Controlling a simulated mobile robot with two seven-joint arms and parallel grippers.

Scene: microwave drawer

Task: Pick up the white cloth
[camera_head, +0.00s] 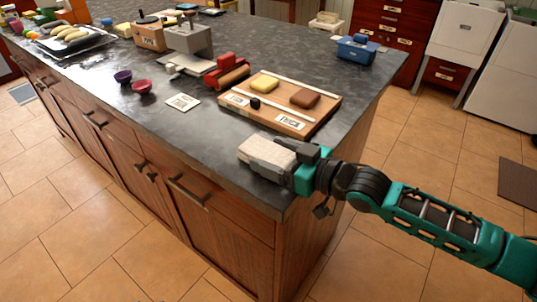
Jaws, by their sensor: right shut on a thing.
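The white cloth (267,155) is a pale, folded, block-like bundle at the near right corner of the dark countertop (215,132). My right gripper (297,158) comes in from the right and is shut on the cloth's right end. I cannot tell whether the cloth touches the counter or is held just above it. The gripper's fingers partly cover the cloth's right side. My left gripper is not in view.
A blue box (357,50) stands at the counter's right edge.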

